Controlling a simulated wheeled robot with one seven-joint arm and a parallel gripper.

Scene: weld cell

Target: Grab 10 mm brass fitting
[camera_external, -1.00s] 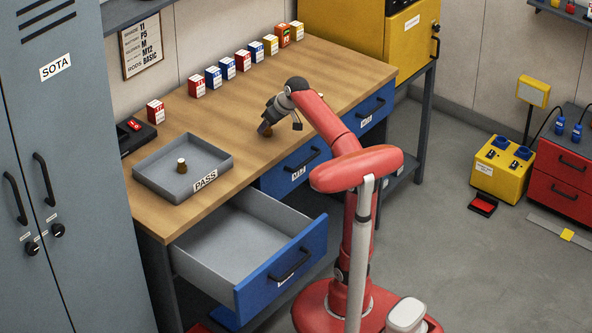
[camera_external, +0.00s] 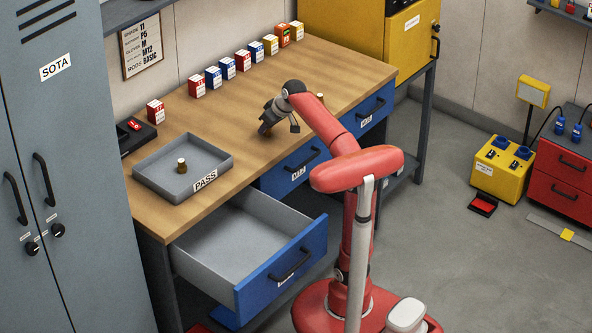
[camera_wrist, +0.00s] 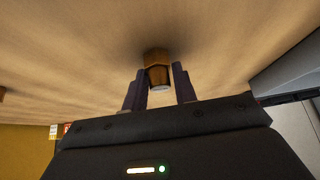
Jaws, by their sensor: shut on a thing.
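My gripper (camera_external: 266,129) is low over the wooden bench top, right of the PASS tray. In the wrist view, my gripper (camera_wrist: 160,84) has its two dark fingers on either side of a brass fitting (camera_wrist: 157,72) and is shut on it. The fitting has a broader brass part and a pale end facing the camera. It is hidden by my gripper in the external view, and its size cannot be read. Another small brass fitting (camera_external: 320,97) stands on the bench behind my arm.
The grey PASS tray (camera_external: 149,180) is at the bench's left front. An open, empty-looking drawer (camera_external: 235,240) juts out below it. Several small red, blue and yellow boxes (camera_external: 243,60) line the back. The bench top (camera_external: 215,125) between tray and gripper is clear.

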